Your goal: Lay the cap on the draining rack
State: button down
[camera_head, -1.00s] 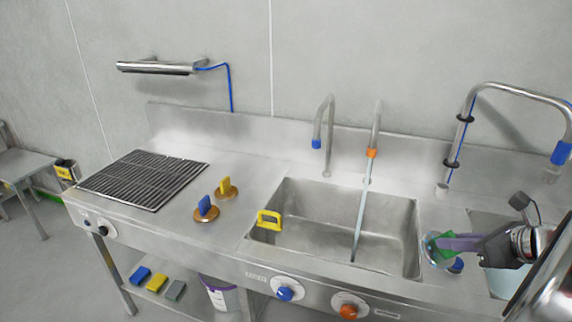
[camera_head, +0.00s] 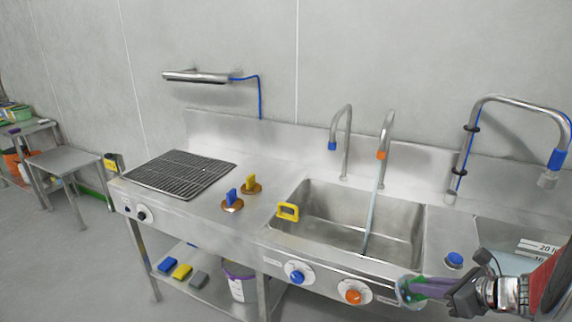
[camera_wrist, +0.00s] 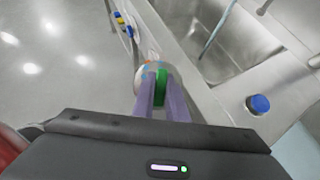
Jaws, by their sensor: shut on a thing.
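My gripper (camera_head: 414,288) has purple fingers and is shut on a round, pale piece with a green middle, which I take to be the cap (camera_head: 404,291). In the wrist view, the cap (camera_wrist: 148,68) shows beyond the fingertips, its green part (camera_wrist: 162,75) between the fingers of my gripper (camera_wrist: 162,86). Part of the cap is hidden by the fingers. My gripper is at the counter's front edge, right of the orange dial. The draining rack (camera_head: 180,173), a dark slatted grille, lies bare on the counter's left end, far from my gripper.
Blue (camera_head: 232,198) and yellow (camera_head: 251,183) upright pieces stand right of the rack. A blue knob (camera_head: 455,259) stands near my gripper. Open floor lies left of the counter.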

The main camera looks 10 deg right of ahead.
jog(key=w+a+f+n+g+y, duration=0.1)
jog(key=w+a+f+n, duration=0.1)
jog(key=a+f, duration=0.6)
jog(key=w+a+f+n+g+y, duration=0.1)
jog(key=w+a+f+n, duration=0.1)
jog(key=w+a+f, duration=0.3)
jog(key=w+a+f+n+g+y, duration=0.1)
jog(key=w+a+f+n+y, duration=0.1)
jog(key=a+f, duration=0.9)
jog(key=shift+w+a+g, duration=0.3)
jog(key=shift+w+a, duration=0.2)
jog(key=shift+w, duration=0.3)
jog(key=shift+s, duration=0.1)
